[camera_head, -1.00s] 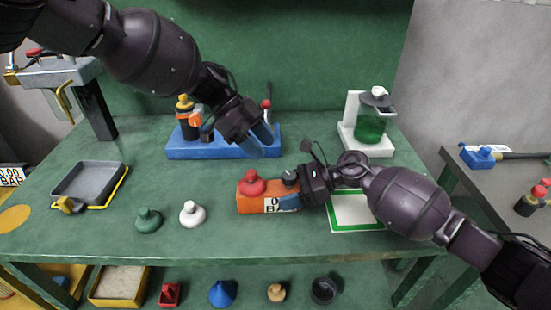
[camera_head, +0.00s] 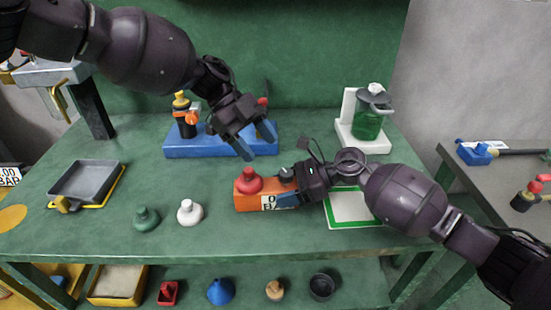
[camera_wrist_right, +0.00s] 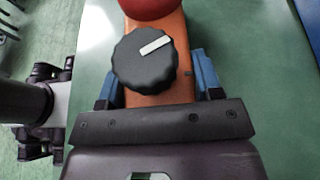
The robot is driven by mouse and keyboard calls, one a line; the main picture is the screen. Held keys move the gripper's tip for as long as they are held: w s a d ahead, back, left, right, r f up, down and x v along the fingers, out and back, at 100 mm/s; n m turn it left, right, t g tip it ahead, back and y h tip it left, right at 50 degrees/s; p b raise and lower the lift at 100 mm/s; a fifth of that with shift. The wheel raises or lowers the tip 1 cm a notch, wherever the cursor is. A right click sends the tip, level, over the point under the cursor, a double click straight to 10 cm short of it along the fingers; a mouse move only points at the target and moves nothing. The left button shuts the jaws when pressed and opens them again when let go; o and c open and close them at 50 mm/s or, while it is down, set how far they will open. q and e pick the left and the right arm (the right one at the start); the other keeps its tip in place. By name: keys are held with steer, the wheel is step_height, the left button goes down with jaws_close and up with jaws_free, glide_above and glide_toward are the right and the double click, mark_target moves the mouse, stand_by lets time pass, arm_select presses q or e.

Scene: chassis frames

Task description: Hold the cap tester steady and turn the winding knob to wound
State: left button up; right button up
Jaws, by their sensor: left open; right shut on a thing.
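The cap tester (camera_head: 247,201) is an orange block with a red dome (camera_head: 249,182) at its left end and a lettered white label on its front. It lies on the green table. Its winding knob is dark and partly hidden in the head view; the right wrist view shows the knob (camera_wrist_right: 145,66) as black and ridged, its white mark pointing to the upper right. My right gripper (camera_head: 284,187) is shut on the orange body, a blue finger on each side of it. My left gripper (camera_head: 254,142) is open and empty, above and behind the tester.
A blue stand (camera_head: 190,150) is behind the left gripper. A green jar (camera_head: 367,124) stands on a white base at back right. A green-edged white pad (camera_head: 348,209) lies under my right arm. White (camera_head: 190,212) and green (camera_head: 147,219) knobbed pieces and a grey tray (camera_head: 86,181) are left.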

arm_select(q)
steer(key=s+d+f+m+g+y, duration=0.2)
steer(key=s+d+m, duration=0.2)
steer(key=s+m, duration=0.5)
steer(key=m+t, duration=0.8)
steer(key=m, duration=1)
glide_toward(285, 172)
steer(key=shift+y, duration=0.4)
steer(key=x, duration=0.9)
steer(key=shift+d, duration=0.35)
steer(key=shift+r, duration=0.1)
